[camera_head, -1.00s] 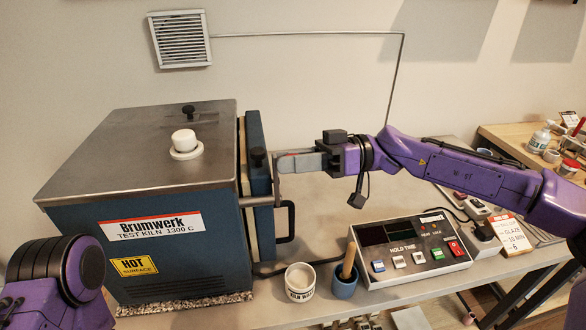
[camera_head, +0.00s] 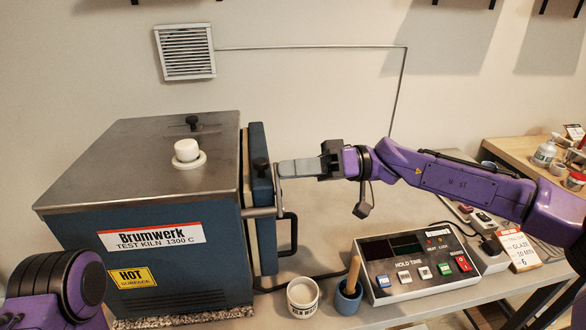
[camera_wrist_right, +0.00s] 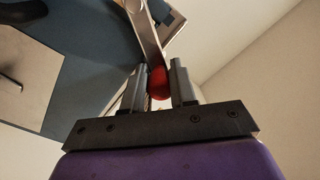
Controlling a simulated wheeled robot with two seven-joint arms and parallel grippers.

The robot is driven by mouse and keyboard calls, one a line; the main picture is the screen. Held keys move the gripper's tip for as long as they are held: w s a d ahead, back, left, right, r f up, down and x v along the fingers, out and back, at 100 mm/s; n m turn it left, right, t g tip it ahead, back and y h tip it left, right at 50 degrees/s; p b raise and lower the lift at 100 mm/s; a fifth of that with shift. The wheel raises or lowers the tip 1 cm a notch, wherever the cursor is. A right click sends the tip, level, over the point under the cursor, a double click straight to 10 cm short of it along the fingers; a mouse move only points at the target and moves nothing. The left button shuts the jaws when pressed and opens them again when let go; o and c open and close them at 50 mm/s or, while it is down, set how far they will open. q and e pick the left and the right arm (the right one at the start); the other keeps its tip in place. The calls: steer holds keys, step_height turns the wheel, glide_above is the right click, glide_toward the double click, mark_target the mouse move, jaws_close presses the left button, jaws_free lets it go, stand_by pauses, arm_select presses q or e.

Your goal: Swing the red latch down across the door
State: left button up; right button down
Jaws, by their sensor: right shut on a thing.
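The kiln (camera_head: 190,260) stands at left, with its blue door (camera_head: 263,205) on its right side, close against the body. My right gripper (camera_head: 284,168) reaches in from the right beside the door's outer face. In the right wrist view, its fingers (camera_wrist_right: 159,80) are shut on the red grip of the latch (camera_wrist_right: 158,83). The latch's pale metal bar (camera_wrist_right: 143,28) runs from the grip toward the door. In the head view the fingers hide the red grip. My left arm shows at lower left; its gripper is out of view.
A black handle (camera_head: 290,235) sticks out of the door below my right gripper. A control box (camera_head: 415,265), a white cup (camera_head: 303,297) and a blue cup with a wooden stick (camera_head: 348,298) stand on the bench to the right.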

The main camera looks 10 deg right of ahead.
steer(key=shift+s, duration=0.1)
steer(key=c, duration=1.1)
jaws_free()
steer(key=shift+o, duration=1)
steer(key=shift+s+r, duration=0.1)
steer(key=d+b, duration=0.3)
steer(key=d, duration=0.7)
steer(key=shift+w+d, duration=0.25)
steer(key=shift+f, duration=0.2)
